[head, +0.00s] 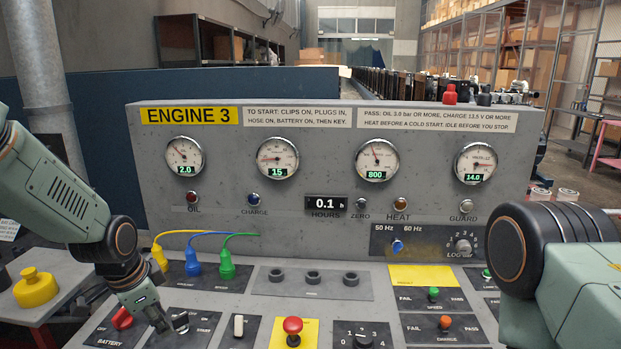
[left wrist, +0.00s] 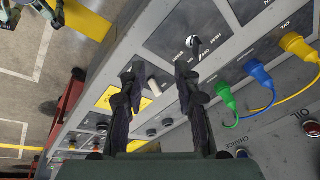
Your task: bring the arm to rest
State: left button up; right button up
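My left arm comes in from the left in the head view, and its gripper (head: 158,318) hangs over the lower left of the grey engine console (head: 330,125). It is close to the key switch (head: 180,320), just right of the red battery knob (head: 122,318). In the left wrist view the two fingers (left wrist: 158,78) are apart with nothing held between them. A white lever (left wrist: 152,86) shows beyond the gap, and the key switch (left wrist: 193,42) lies past the right fingertip. Contact with the panel cannot be told. A right arm link shows at the right; its gripper is not in view.
Yellow, blue (head: 193,264) and green plugs with cables stand in the console behind the left gripper. A red mushroom button (head: 292,327) and several switches lie to its right. A yellow knob (head: 36,287) sits on a side stand at left.

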pick_arm(q)
jog(key=s+d+f+n+b, duration=0.2)
jog(key=s+f+n, duration=0.15)
jog(key=f, duration=0.25)
jog(key=s+d+f+n+t+b, duration=0.1)
jog(key=s+f+n+b, duration=0.2)
jog(key=f, duration=0.4)
jog(key=s+d+f+n+b, duration=0.2)
jog(key=s+f, duration=0.3)
jog(key=f, duration=0.1)
jog(key=s+f+n+g+b, duration=0.1)
jog(key=s+f+b, duration=0.3)
jog(key=s+f, duration=0.5)
jog(key=s+f+n+g+b, duration=0.1)
jog(key=s+f+g+b, duration=0.2)
jog(key=s+f, duration=0.6)
jog(key=s+d+b, duration=0.1)
jog(key=s+b, duration=0.1)
jog(key=s, duration=0.4)
jog(key=shift+s+y, duration=0.15)
jog(key=shift+y, duration=0.15)
